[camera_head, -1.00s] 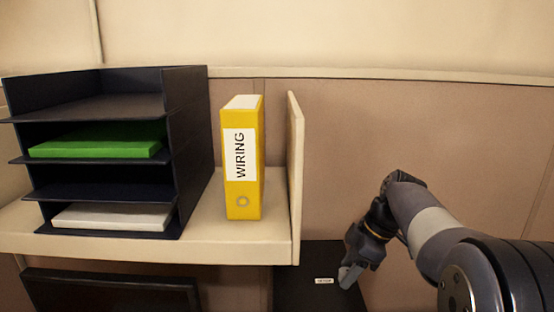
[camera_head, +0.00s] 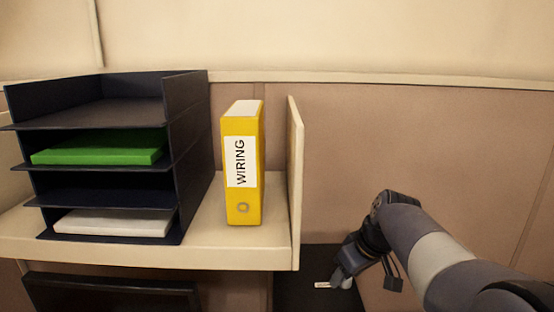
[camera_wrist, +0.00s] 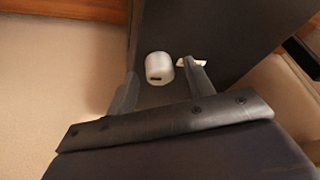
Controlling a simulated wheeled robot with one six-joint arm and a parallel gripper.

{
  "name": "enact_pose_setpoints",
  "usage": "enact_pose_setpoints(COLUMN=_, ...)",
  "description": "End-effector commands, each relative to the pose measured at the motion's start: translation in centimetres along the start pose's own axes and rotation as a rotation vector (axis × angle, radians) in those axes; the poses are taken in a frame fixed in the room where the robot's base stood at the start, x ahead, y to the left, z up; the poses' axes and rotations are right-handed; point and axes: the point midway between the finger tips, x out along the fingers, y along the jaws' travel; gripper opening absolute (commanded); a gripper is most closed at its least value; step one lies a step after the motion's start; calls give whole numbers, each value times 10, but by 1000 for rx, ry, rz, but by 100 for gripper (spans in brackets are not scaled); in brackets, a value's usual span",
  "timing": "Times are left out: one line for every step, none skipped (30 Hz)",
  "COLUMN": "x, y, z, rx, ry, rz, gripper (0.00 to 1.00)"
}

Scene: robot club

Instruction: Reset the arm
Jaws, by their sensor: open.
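My gripper (camera_wrist: 158,92) is open in the wrist view, its two fingers apart with nothing held between them. It also shows in the head view (camera_head: 343,278), low at the right of the shelf and over a dark surface. A small light-grey rounded object (camera_wrist: 159,68) with a dark slot stands on the dark surface (camera_wrist: 222,30), beyond the fingertips. My arm reaches in from the lower right of the head view.
A cream shelf (camera_head: 150,252) carries a dark tray rack (camera_head: 190,150) and an upright yellow WIRING binder (camera_head: 243,208). The shelf's end panel (camera_head: 295,190) stands left of my gripper. A small white label (camera_head: 322,285) lies beside the gripper. A partition wall (camera_head: 420,130) is behind.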

Motion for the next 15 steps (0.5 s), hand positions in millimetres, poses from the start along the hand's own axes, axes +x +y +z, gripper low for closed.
enact_pose_setpoints(x=-1, y=-1, z=0, rx=26, ry=-1, rz=11, gripper=50)
enact_pose_setpoints(x=-1, y=-1, z=0, rx=44, ry=-1, rz=19, gripper=50)
enact_pose_setpoints(x=-1, y=-2, z=0, rx=68, ry=1, rz=28, gripper=50)
enact_pose_setpoints(x=-1, y=-2, z=0, rx=85, ry=1, rz=35, gripper=50)
enact_pose_setpoints(x=-1, y=-2, z=0, rx=101, ry=1, rz=42, gripper=50)
enact_pose_setpoints(x=-1, y=-2, z=0, rx=124, ry=3, rz=53, gripper=50)
enact_pose_setpoints(x=-1, y=-2, z=0, rx=142, ry=4, rz=60, gripper=50)
enact_pose_setpoints(x=-1, y=-2, z=0, rx=159, ry=4, rz=66, gripper=50)
enact_pose_setpoints(x=-1, y=-2, z=0, rx=178, ry=4, rz=74, gripper=50)
enact_pose_setpoints(x=-1, y=-2, z=0, rx=192, ry=4, rz=81, gripper=50)
enact_pose_setpoints(x=-1, y=-2, z=0, rx=206, ry=5, rz=86, gripper=50)
enact_pose_setpoints(x=-1, y=-3, z=0, rx=223, ry=6, rz=92, gripper=50)
enact_pose_setpoints(x=-1, y=-3, z=0, rx=233, ry=6, rz=97, gripper=50)
enact_pose_setpoints(x=-1, y=-2, z=0, rx=245, ry=6, rz=102, gripper=50)
enact_pose_setpoints(x=-1, y=-2, z=0, rx=256, ry=7, rz=107, gripper=50)
